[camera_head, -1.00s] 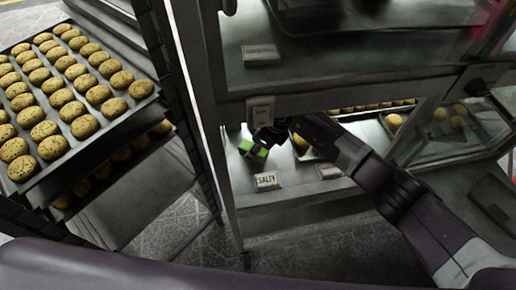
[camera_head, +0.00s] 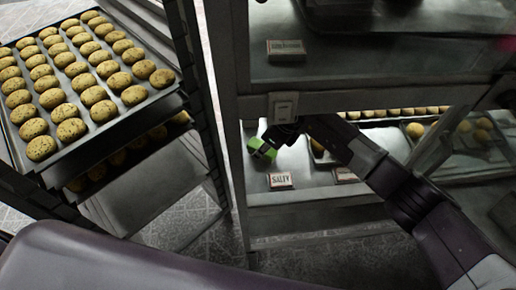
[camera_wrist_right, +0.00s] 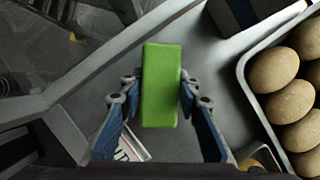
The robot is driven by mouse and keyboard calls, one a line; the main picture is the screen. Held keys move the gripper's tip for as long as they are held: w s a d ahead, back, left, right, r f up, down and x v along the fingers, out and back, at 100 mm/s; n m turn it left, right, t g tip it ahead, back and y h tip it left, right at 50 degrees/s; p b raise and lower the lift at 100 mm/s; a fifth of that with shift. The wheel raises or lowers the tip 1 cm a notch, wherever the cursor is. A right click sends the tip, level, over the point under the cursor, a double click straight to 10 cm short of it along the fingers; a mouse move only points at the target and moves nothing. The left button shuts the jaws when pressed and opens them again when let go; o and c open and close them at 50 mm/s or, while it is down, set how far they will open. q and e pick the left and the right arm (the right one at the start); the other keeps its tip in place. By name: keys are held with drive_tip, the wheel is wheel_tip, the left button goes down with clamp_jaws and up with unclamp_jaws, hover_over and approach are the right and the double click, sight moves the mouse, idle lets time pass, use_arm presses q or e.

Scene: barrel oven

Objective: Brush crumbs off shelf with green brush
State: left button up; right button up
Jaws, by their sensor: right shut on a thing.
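The green brush (camera_head: 257,150) is at the left end of the lower display shelf (camera_head: 320,193), behind the "SALTY" sign. My right gripper (camera_head: 271,143) reaches into the shelf at the brush. In the right wrist view the fingers of my right gripper (camera_wrist_right: 158,92) are shut on the sides of the green brush (camera_wrist_right: 161,85). The grey shelf surface (camera_wrist_right: 211,75) lies beneath it. I cannot tell whether the brush touches the shelf. No crumbs can be made out. My left gripper is not in view.
The "SALTY" sign (camera_head: 280,180) stands at the shelf's front, with another sign (camera_head: 345,175) to its right. A tray of buns (camera_wrist_right: 291,100) lies right of the brush. A rack tray of cookies (camera_head: 150,99) stands at left. A frame post (camera_head: 229,130) borders the shelf.

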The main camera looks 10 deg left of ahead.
sight(290, 150)
drive_tip(key=shift+w+d+f, duration=0.1)
drive_tip(key=shift+w+d, duration=0.15)
drive_tip(key=shift+d, duration=0.7)
drive_tip(key=shift+w+d+f, duration=0.1)
drive_tip(key=shift+w+d, duration=0.2)
drive_tip(key=shift+d, duration=0.65)
drive_tip(key=shift+w+d+f, duration=0.1)
drive_tip(key=shift+w+d, duration=0.15)
drive_tip(key=shift+d, duration=0.7)
drive_tip(key=shift+w+d+r+b, duration=0.1)
drive_tip(key=shift+w+d+b, duration=0.15)
drive_tip(key=shift+d, duration=0.5)
drive_tip(key=shift+w+d+r+b, duration=0.15)
drive_tip(key=shift+w+d, duration=0.1)
drive_tip(key=shift+d, duration=0.5)
drive_tip(key=shift+w+d+r+b, duration=0.1)
drive_tip(key=shift+w+d+b, duration=0.15)
drive_tip(key=shift+d, duration=0.5)
drive_tip(key=shift+a+r+p, duration=0.1)
drive_tip(key=shift+r+p, duration=1.8)
drive_tip(key=shift+r, duration=1.15)
